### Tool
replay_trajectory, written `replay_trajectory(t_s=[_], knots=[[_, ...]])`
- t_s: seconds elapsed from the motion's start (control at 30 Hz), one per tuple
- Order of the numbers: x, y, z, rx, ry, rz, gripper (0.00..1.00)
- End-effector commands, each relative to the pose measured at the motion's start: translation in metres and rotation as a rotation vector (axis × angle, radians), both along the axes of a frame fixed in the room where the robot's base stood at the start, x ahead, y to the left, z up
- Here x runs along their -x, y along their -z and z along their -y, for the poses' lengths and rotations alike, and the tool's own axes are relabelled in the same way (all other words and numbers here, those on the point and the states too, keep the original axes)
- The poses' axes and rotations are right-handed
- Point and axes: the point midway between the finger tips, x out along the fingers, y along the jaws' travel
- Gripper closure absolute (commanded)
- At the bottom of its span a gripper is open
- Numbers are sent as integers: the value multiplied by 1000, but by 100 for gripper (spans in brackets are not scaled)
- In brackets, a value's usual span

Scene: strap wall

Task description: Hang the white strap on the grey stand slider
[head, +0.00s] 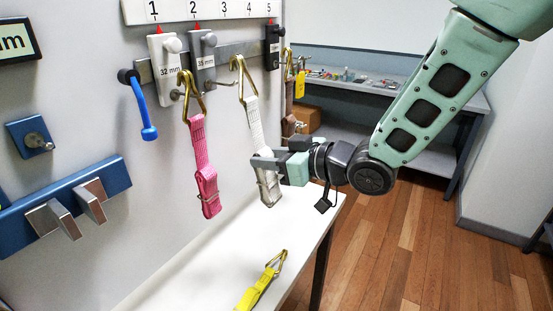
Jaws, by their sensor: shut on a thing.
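The white strap (254,125) hangs nearly upright, with a brass hook (241,75) at its top and a metal buckle near its lower end. My gripper (266,166) comes from the right and is shut on the strap's lower part. The grey slider (202,60), marked 35 mm, sits on the rail under number 2. Its thin peg (222,84) reaches right to the brass hook. The hook overlaps the peg's end in the picture; I cannot tell whether it is around the peg or only in front of it.
A pink strap (203,160) hangs close on the left, below the white 32 mm slider (165,70). A black slider (272,48) under 5 and a brown strap are behind right. A yellow strap (258,288) lies on the white table (205,265). A blue-handled tool hangs left.

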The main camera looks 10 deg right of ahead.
Motion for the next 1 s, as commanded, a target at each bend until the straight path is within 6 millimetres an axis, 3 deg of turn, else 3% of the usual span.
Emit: replay_trajectory(t_s=[0.67,1.0], knots=[[-24,3,-31,-1,-1,2,96],[-31,15,-39,-2,0,1,96]])
